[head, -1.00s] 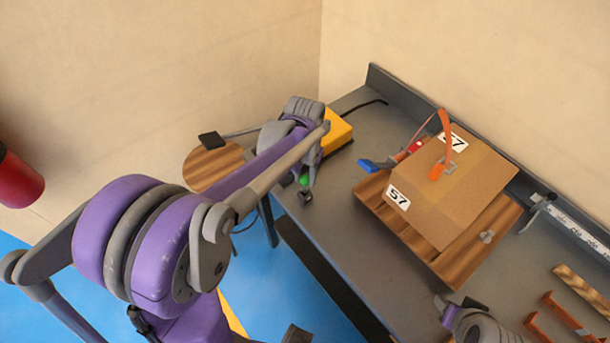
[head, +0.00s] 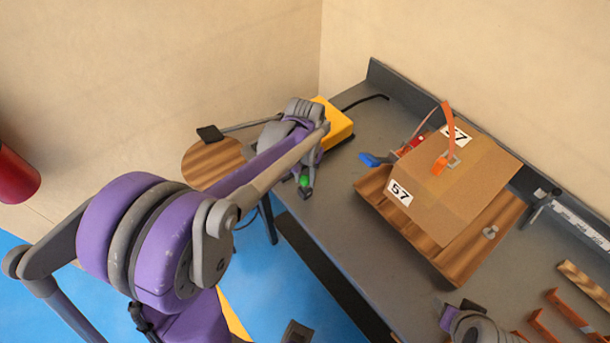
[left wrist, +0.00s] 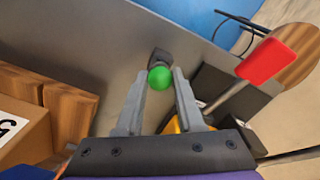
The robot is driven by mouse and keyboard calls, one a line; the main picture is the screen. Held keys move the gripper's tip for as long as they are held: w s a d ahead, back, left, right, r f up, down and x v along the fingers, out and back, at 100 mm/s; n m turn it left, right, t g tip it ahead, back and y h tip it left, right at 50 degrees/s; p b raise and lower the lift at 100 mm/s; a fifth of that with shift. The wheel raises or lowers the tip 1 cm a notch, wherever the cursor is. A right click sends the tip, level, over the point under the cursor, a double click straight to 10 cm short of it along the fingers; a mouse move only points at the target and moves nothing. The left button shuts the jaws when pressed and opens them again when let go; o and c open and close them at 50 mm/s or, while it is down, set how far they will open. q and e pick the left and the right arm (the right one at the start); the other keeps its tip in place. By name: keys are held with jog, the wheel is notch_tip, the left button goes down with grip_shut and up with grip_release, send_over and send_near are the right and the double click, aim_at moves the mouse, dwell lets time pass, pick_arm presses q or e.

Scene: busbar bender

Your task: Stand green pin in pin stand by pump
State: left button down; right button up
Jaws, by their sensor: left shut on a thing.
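The green pin shows as a round green head (head: 304,181) near the table's left edge in the head view. In the left wrist view the green pin (left wrist: 165,77) sits between the tips of my left gripper (left wrist: 161,82), which is shut on it. In the head view my left gripper (head: 310,176) points down beside the yellow pump (head: 336,124). A small dark block (left wrist: 159,57), seemingly the pin stand, lies right behind the green head. I cannot tell whether the pin is in it. My right gripper's wrist (head: 482,328) shows at the lower right; its fingers are unclear.
A cardboard box (head: 452,190) marked 57 rests on a wooden board (head: 470,255) right of the left gripper. A pump lever with a red grip (left wrist: 268,61) reaches close to the left gripper. A round wooden stool (head: 210,163) stands left of the table (head: 340,215).

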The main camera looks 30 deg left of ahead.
aim_at(305, 177)
pick_arm(q)
jog(key=shift+f, duration=0.45)
jog(key=shift+c, duration=2.2)
grip_release()
jog(key=shift+r, duration=0.15)
notch_tip(305, 177, up, 11)
jog(key=shift+f, duration=0.2)
jog(key=s+d+f+t, duration=0.2)
jog(key=s+d+f, duration=0.1)
jog(key=s, duration=0.4)
jog(key=s+d+f+m+t, duration=0.1)
jog(key=s+d+f+t, duration=0.2)
jog(key=s, duration=0.5)
jog(key=shift+s+d+f+p, duration=0.15)
jog(key=shift+s+d+p, duration=0.1)
jog(key=shift+d+p, duration=0.15)
